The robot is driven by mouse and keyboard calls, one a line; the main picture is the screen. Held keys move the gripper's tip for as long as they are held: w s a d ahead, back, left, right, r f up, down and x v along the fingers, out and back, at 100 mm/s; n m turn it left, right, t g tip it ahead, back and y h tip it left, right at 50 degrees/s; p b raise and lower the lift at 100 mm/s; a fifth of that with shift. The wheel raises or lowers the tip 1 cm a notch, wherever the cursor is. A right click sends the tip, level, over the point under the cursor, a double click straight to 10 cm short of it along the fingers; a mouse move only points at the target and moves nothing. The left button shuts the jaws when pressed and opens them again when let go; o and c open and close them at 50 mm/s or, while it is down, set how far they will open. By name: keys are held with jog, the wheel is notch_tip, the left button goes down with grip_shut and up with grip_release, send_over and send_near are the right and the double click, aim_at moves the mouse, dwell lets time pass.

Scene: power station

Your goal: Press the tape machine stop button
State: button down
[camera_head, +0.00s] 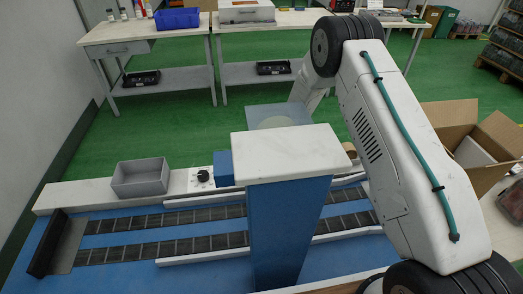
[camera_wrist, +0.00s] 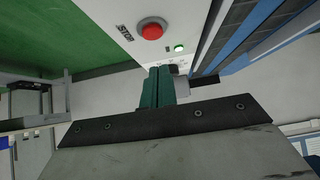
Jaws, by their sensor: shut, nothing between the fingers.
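The stop button (camera_wrist: 152,29) is a round red button on a white panel (camera_wrist: 118,12) in the wrist view, with a STOP label (camera_wrist: 125,33) beside it. A small lit green button (camera_wrist: 180,48) is on the same panel. My gripper (camera_wrist: 160,70) has its green fingers shut together with nothing between them. In the picture its tips lie below the red button, close to the panel; I cannot tell the exact gap. In the head view the tape machine (camera_head: 290,152) has a white top and a blue column. My gripper and the stop button are hidden there.
Conveyor tracks (camera_head: 160,248) run across the machine's blue bed. A grey bin (camera_head: 140,177) and a black knob (camera_head: 203,175) are on its far white ledge. An open cardboard box (camera_head: 450,114) stands at right. Workbenches (camera_head: 170,27) stand behind, with clear green floor (camera_head: 160,125) between.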

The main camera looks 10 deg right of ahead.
jog(key=shift+d+f, duration=0.1)
jog(key=shift+f, duration=1.8)
jog(key=shift+s+d+f, duration=0.1)
jog(key=shift+f, duration=0.75)
jog(key=shift+s+f, duration=0.1)
jog(key=shift+f, duration=0.05)
jog(key=shift+r, duration=0.4)
jog(key=r, duration=0.3)
jog(key=shift+w+r, duration=0.15)
jog(key=shift+w, duration=0.05)
jog(key=v, duration=1)
jog(key=shift+w+r, duration=0.15)
jog(key=shift+r, duration=0.15)
